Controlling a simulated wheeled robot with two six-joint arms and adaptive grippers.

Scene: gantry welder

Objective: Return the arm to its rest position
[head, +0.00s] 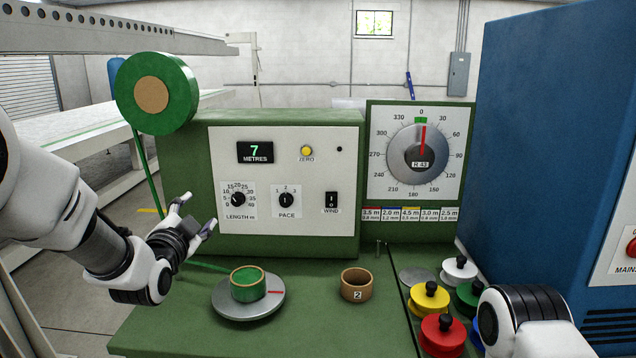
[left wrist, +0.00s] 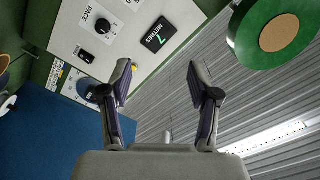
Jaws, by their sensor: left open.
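My left gripper (head: 194,212) is open and empty in the head view, in front of the lower left of the green machine (head: 175,170). It stands above and to the left of the round metal plate (head: 248,309). In the left wrist view my left gripper (left wrist: 163,88) shows its two fingers spread with nothing between them. My right arm (head: 530,318) comes in at the lower right of the head view. Its gripper cannot be made out there.
A green reel (head: 180,93) stands at the upper left. A green-banded ring (head: 248,284) sits on the metal plate. A cup marked 2 (head: 356,285), several coloured spools (head: 441,334) and a blue cabinet (head: 550,150) are to the right. The bench front between them is clear.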

